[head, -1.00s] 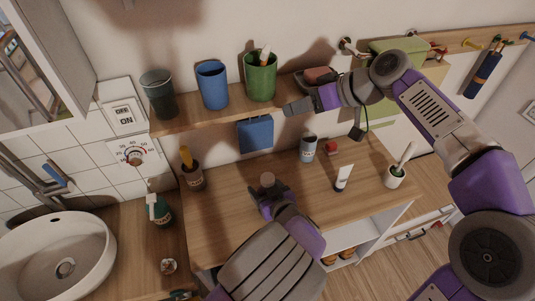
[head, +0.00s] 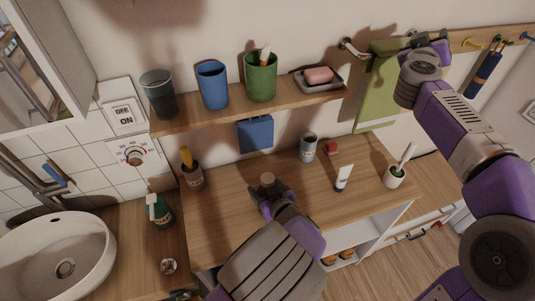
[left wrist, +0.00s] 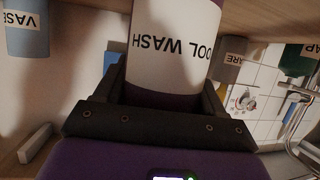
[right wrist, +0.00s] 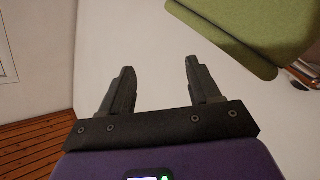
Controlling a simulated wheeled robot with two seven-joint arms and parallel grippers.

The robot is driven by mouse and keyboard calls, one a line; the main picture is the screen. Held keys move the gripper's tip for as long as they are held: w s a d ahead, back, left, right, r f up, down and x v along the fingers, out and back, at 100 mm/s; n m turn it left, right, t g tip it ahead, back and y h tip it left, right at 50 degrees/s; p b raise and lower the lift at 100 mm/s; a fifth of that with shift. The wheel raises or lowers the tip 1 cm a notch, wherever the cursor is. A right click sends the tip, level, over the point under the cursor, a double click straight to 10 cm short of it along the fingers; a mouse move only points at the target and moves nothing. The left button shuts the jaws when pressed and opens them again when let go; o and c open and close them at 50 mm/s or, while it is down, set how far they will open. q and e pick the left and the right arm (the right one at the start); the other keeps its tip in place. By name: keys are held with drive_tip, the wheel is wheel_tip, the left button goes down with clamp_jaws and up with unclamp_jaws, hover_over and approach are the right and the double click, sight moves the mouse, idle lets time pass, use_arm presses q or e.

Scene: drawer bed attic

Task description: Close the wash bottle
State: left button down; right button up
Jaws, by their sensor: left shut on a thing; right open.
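The wash bottle (left wrist: 170,45), white-labelled with "OOL WASH" readable and purple at its edges, stands between the fingers of my left gripper (left wrist: 160,95), which is shut on it. In the head view my left gripper (head: 268,193) is over the wooden counter, mostly hidden by its own wrist. A small brownish round top (head: 267,179) shows at its fingertips. I cannot tell whether the bottle has a lid on. A small red object (head: 332,148) lies on the counter; I cannot tell if it is a cap. My right gripper (head: 428,40) is open and empty (right wrist: 158,72), up by the green towel, far from the bottle.
The shelf (head: 225,112) holds several cups and a soap dish (head: 325,82). A grey cup (head: 308,147), a tube (head: 343,177) and a toothbrush cup (head: 394,176) stand on the counter (head: 235,225). The green towel (head: 375,90) hangs at right. A sink (head: 55,250) is at left.

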wheel_tip(320, 180, down, 3)
drive_tip(key=s+d+m+g+h, duration=0.1)
drive_tip(key=s+d+g+h, duration=0.1)
drive_tip(key=s+g+h, duration=0.15)
drive_tip(key=s+a+f+n+g+y, duration=0.1)
drive_tip(key=a+f+g+y, duration=0.25)
drive_tip(key=a+f, duration=0.5)
drive_tip(key=a+f+n+g+y, duration=0.1)
drive_tip(key=a+f+g+y, duration=0.3)
drive_tip(key=a, duration=0.8)
drive_tip(key=s+a+f+n+g+y, duration=0.1)
drive_tip(key=s+a+n, duration=0.1)
drive_tip(key=s+a, duration=0.2)
drive_tip(key=s+a+f+n+g+y, duration=0.2)
drive_tip(key=s+a, duration=0.2)
drive_tip(key=a, duration=0.4)
drive_tip(key=s+a+f+n+g+y, duration=0.1)
drive_tip(key=s+a+f+n+y, duration=0.1)
drive_tip(key=s+a, duration=0.2)
drive_tip(key=shift+a+f, duration=0.2)
drive_tip(key=shift+a, duration=1)
